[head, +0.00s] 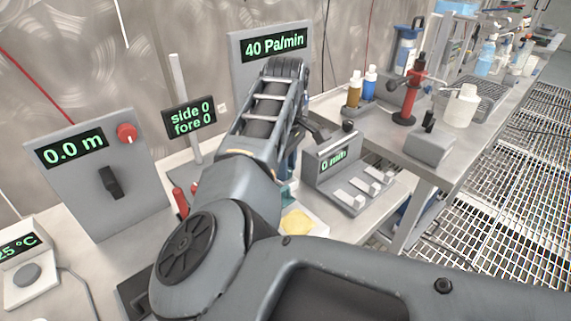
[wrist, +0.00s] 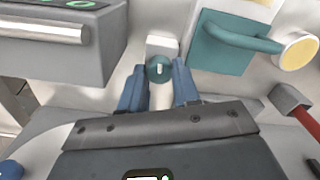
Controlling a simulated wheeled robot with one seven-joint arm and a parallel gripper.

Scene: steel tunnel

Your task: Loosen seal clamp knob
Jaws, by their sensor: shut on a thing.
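In the wrist view a small round teal knob (wrist: 159,70) with a white mark on top stands in front of a white block (wrist: 162,44). I take it to be the seal clamp knob. The two blue fingers of my gripper (wrist: 160,80) are on its left and right sides, shut on it. The knob's lower part is hidden. In the head view my arm covers the knob and most of the gripper. A grey panel (head: 235,50) behind the arm reads 40 Pa/min.
In the wrist view a teal part with a handle (wrist: 240,38) lies to the right, a red-handled tool (wrist: 303,115) near the right edge. A grey box (head: 335,165) reading 0 min stands right of my arm, a panel (head: 97,205) reading 0.0 m left.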

